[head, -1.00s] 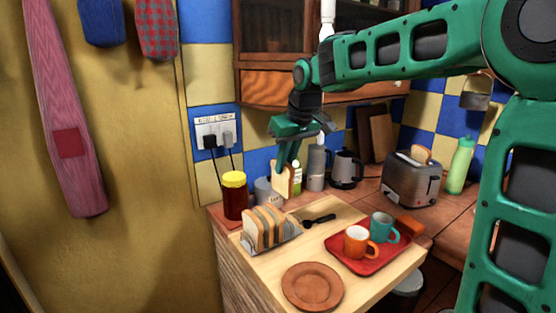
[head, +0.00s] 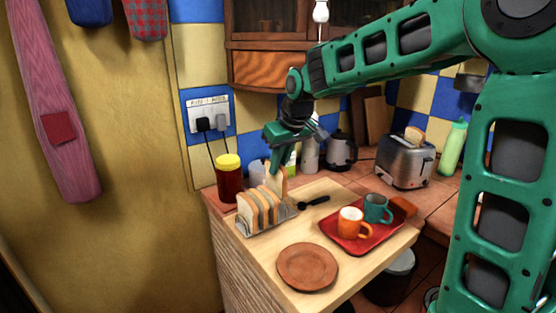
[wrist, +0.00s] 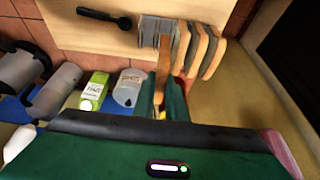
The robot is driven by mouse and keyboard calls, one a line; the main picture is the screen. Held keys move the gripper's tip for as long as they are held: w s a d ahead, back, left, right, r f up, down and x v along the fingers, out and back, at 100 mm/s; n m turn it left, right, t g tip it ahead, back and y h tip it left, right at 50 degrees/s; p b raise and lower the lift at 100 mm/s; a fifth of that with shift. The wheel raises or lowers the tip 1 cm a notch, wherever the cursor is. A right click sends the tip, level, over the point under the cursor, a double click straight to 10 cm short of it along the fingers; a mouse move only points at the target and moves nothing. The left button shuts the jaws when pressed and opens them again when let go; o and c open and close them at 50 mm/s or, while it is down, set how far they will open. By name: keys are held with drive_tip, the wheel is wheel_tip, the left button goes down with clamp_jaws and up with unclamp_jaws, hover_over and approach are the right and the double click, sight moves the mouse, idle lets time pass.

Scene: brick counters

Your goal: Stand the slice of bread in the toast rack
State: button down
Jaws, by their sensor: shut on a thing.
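My gripper (head: 277,168) is shut on a slice of bread (head: 279,182), which hangs upright below the fingers. The slice shows edge-on between the fingers in the wrist view (wrist: 164,70). The toast rack (head: 246,233) is a grey metal rack on the wooden board, with several slices standing in it. The held slice is at the rack's right, far end, close to the standing slices. Its lower edge is partly hidden, so I cannot tell whether it has entered the rack. In the wrist view, a grey stretch of the rack (wrist: 157,27) without bread lies left of the standing slices.
A jar with a yellow lid (head: 229,180) stands behind the rack. A black-handled utensil (head: 313,202) lies right of it. A red tray (head: 349,245) with two mugs and a brown plate (head: 307,267) are in front. A toaster (head: 404,162) and kettle (head: 341,152) stand farther back.

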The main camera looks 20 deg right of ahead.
sight(278, 184)
drive_tip(key=shift+f, duration=3.35)
drive_tip(key=c, duration=1.7)
unclamp_jaws()
drive_tip(key=v, duration=1)
drive_tip(key=shift+r, duration=0.35)
drive_tip(key=shift+s+d, duration=0.1)
drive_tip(key=shift+s, duration=0.05)
drive_tip(key=s+d+f+m+g+h, duration=0.1)
drive_tip(key=s+d+f+m, duration=0.1)
drive_tip(key=s+d, duration=0.45)
drive_tip(key=s+d+f+m+g+h, duration=0.1)
drive_tip(key=s+d+f+m, duration=0.15)
drive_tip(key=s+d, duration=0.45)
drive_tip(key=s+d+f+m, duration=0.1)
drive_tip(key=s+f, duration=0.1)
drive_tip(key=s, duration=0.5)
drive_tip(key=s+d+f+m+g, duration=0.1)
drive_tip(key=s+f+m, duration=0.1)
drive_tip(key=s, duration=0.4)
drive_tip(key=s+d+f+m+g, duration=0.1)
drive_tip(key=s+d+f+m, duration=0.1)
drive_tip(key=s, duration=0.5)
drive_tip(key=shift+s+f+m+y, duration=0.25)
drive_tip(key=shift+s+f+y, duration=0.05)
drive_tip(key=shift+f+y, duration=0.15)
